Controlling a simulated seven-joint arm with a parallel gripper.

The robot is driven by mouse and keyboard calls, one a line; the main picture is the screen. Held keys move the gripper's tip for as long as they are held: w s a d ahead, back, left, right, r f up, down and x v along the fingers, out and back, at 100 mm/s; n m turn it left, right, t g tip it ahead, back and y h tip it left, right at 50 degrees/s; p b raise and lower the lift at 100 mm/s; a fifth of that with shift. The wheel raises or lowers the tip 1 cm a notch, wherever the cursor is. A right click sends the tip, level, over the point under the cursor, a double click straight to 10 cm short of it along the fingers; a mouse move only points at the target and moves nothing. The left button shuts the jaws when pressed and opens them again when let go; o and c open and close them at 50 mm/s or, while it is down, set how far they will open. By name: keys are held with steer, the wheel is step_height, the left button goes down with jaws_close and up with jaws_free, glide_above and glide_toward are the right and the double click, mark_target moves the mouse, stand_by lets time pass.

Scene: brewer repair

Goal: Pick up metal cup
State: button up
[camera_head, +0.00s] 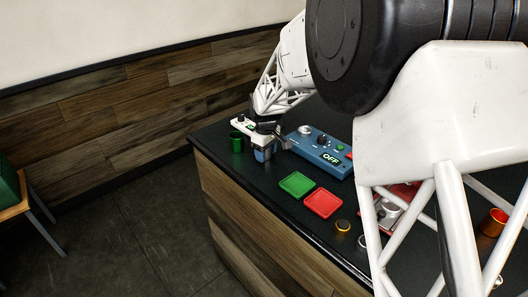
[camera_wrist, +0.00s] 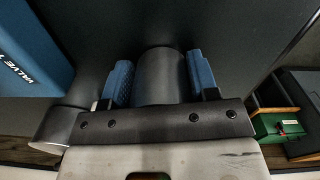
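My gripper (camera_head: 263,152) is low over the far left part of the dark counter, beside the blue control box. In the wrist view, its two blue finger pads (camera_wrist: 160,84) stand on either side of a grey metal cylinder that looks like the metal cup (camera_wrist: 160,72). In the head view the gripper mostly hides this cup. A second grey rounded metal piece (camera_wrist: 58,126) shows at lower left in the wrist view.
A green cup (camera_head: 237,143) stands left of my gripper near the counter edge. The blue control box (camera_head: 318,150) reads OFF. A green tray (camera_head: 296,185) and a red tray (camera_head: 322,203) lie nearer. An orange metal cup (camera_head: 493,222) is at right. A green case (camera_wrist: 280,125) stands beyond the counter.

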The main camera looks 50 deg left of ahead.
steer(key=shift+c, duration=0.8)
steer(key=shift+r, duration=0.15)
steer(key=shift+r, duration=1.45)
steer(key=shift+s+d+r, duration=0.1)
steer(key=shift+d+r, duration=0.05)
steer(key=shift+r, duration=0.1)
steer(key=s+d, duration=0.2)
steer(key=d, duration=0.2)
steer(key=s+d+r, duration=0.1)
steer(key=s+d, duration=0.2)
steer(key=d, duration=0.1)
steer(key=s+d, duration=0.3)
steer(key=d, duration=0.2)
steer(key=shift+s+r, duration=0.2)
steer(key=shift+s, duration=0.05)
steer(key=shift+d, duration=0.15)
